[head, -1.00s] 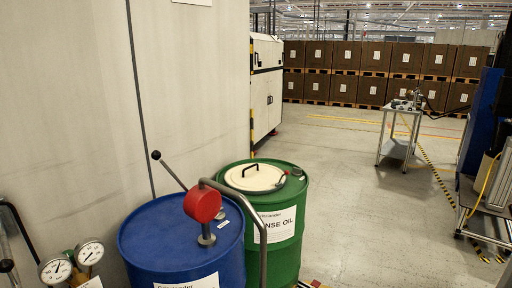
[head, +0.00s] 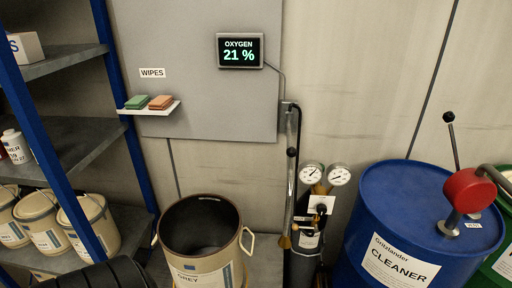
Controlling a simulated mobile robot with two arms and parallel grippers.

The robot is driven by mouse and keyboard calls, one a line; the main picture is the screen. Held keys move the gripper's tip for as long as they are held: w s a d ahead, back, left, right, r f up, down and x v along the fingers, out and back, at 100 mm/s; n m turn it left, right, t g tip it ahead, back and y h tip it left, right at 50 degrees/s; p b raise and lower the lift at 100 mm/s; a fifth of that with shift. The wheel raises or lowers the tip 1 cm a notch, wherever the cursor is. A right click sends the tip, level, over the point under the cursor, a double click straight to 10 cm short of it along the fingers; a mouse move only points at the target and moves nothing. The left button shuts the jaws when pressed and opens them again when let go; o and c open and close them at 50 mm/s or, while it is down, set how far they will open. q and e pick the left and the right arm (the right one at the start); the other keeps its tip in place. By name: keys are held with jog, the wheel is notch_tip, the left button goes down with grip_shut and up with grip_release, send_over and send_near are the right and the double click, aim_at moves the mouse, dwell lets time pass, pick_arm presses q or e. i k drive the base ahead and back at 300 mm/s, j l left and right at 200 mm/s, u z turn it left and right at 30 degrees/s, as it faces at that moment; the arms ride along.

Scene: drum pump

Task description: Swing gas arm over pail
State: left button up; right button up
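An open, dark-rimmed pail (head: 203,277) with a GREY label stands at the bottom middle of the head view. Its inside looks dark, and its bail handle hangs on the right side. The gas arm (head: 293,185) is a slim metal tube with a black knob, hanging steeply down from a wall post. Its brass-coloured nozzle end (head: 285,242) is right of the pail, apart from the rim and not over the opening. A dark gas cylinder (head: 301,268) with two round gauges (head: 325,175) stands just right of the arm. Neither gripper is in view.
A blue CLEANER drum (head: 385,225) with a red-headed pump (head: 468,190) stands at right, a green drum (head: 505,262) beyond it. A blue-posted shelf (head: 75,140) with cans is at left. A wall display (head: 241,51) reads OXYGEN 21 %. A small wipes shelf (head: 150,109) sticks out above the pail.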

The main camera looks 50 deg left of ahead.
aim_at(285, 242)
jog(key=u, duration=1.2)
